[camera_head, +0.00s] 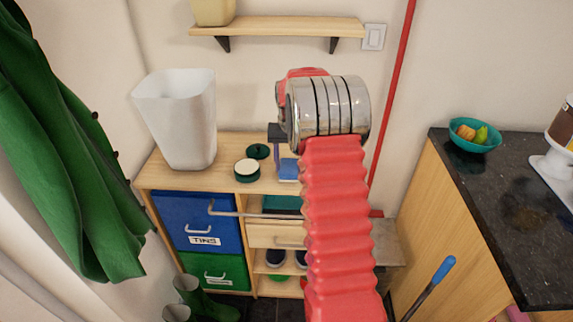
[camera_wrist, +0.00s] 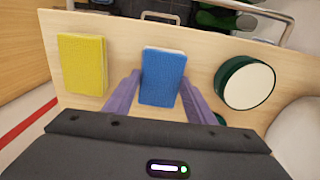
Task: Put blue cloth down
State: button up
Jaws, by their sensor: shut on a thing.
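The blue cloth (camera_wrist: 163,78) is a small folded block between the two purple fingers of my gripper (camera_wrist: 160,92) in the wrist view. The gripper is shut on it. In the head view the cloth (camera_head: 288,170) shows over the wooden top of the cabinet (camera_head: 222,183), partly behind my arm, with one purple finger of my gripper (camera_head: 275,148) in sight. I cannot tell whether the cloth touches the wood or hangs just above it.
A yellow block-shaped cloth or sponge (camera_wrist: 82,64) lies left of the blue cloth; a round green tin with a white top (camera_wrist: 246,83) is to its right. A tall white bin (camera_head: 180,118) stands at the cabinet's left. A wall shelf (camera_head: 280,27) is above, a red pipe (camera_head: 393,95) to the right.

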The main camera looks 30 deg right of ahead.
aim_at(289, 167)
jog(key=o, duration=1.1)
notch_tip(289, 167, up, 12)
jog(key=shift+r, duration=0.1)
dwell(0.4)
